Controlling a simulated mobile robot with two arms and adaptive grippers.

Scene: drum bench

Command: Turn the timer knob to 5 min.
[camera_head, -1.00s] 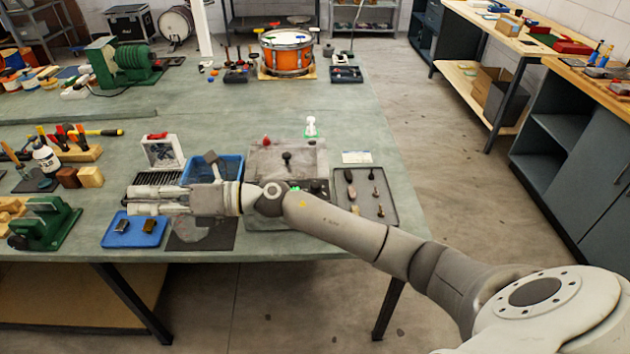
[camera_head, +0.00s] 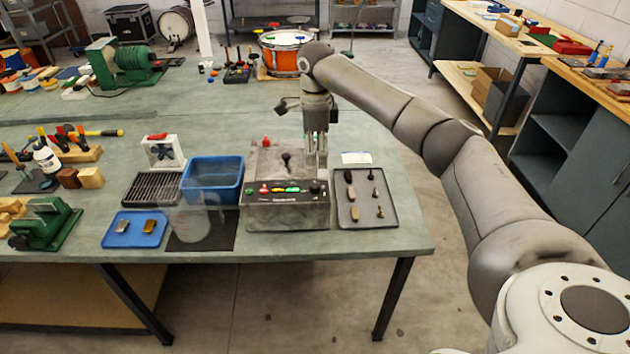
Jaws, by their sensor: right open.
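The grey machine (camera_head: 262,212) stands near the front edge of the bench. Its dark front panel carries a red button (camera_head: 264,189), a row of small coloured buttons and a black knob (camera_head: 315,187) at the right end, which I take for the timer knob. Its scale marks are too small to read. A black ball-topped lever (camera_head: 286,160) stands on top of the machine. My right gripper (camera_head: 316,166) points down above the machine's right part, behind the knob, with its fingers apart and empty. My left gripper is not in view.
A dark tray (camera_head: 345,222) with several small parts lies right of the machine. A blue bin (camera_head: 213,195), a clear container and a blue tray (camera_head: 117,240) are to the left. An orange drum (camera_head: 284,60) stands further back. The bench behind the machine is mostly clear.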

